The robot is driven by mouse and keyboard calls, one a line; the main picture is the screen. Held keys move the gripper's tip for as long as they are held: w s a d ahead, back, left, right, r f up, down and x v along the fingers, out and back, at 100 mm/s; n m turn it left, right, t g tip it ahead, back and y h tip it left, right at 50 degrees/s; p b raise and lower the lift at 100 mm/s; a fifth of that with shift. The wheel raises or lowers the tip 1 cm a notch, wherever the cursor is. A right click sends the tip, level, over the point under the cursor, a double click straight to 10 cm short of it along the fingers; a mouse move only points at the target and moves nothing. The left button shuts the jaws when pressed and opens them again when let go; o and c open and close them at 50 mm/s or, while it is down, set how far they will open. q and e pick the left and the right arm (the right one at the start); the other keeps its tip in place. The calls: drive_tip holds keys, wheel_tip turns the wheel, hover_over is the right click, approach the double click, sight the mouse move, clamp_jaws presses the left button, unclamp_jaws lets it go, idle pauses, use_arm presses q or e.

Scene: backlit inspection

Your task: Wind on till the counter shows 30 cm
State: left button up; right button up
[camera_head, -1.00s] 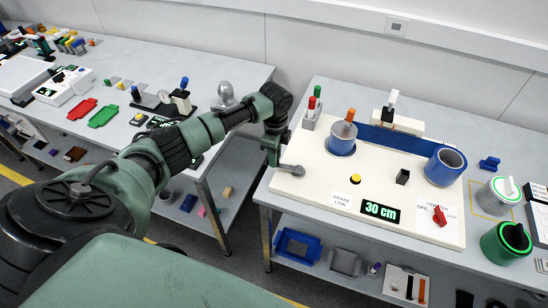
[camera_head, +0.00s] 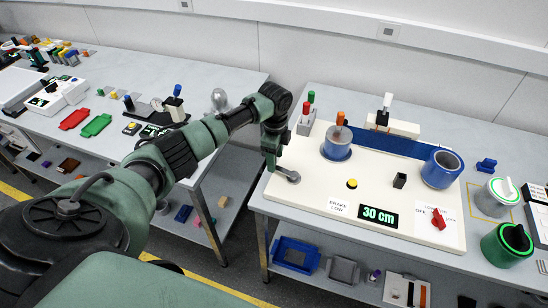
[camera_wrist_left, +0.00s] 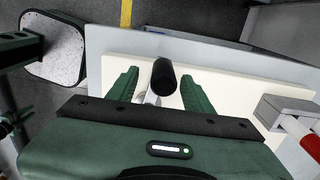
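The counter (camera_head: 378,215) on the cream board (camera_head: 310,203) reads 30 cm in green. A grey crank arm (camera_head: 290,176) lies at the board's left edge. My left gripper (camera_head: 271,163) is above its outer end, partly hiding it. In the left wrist view, my left gripper (camera_wrist_left: 161,88) is open, its green fingers either side of the black crank knob (camera_wrist_left: 164,77), with gaps visible. My right gripper is out of view.
The board carries a yellow button (camera_head: 352,184), a red switch (camera_head: 437,219) and a block with red and green pegs (camera_head: 307,118). Green-ringed canisters (camera_head: 507,244) stand at the right. A gap separates this bench from the left bench (camera_head: 190,70).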

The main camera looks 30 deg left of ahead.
use_arm(q)
drive_tip(key=shift+s+a+f, duration=0.1)
drive_tip(key=shift+a, duration=0.25)
wheel_tip(320, 180, up, 6)
drive_tip(key=p, duration=0.5)
drive_tip(key=shift+p, duration=0.3)
drive_tip(key=shift+r, duration=1.05)
drive_tip(key=shift+f, duration=0.1)
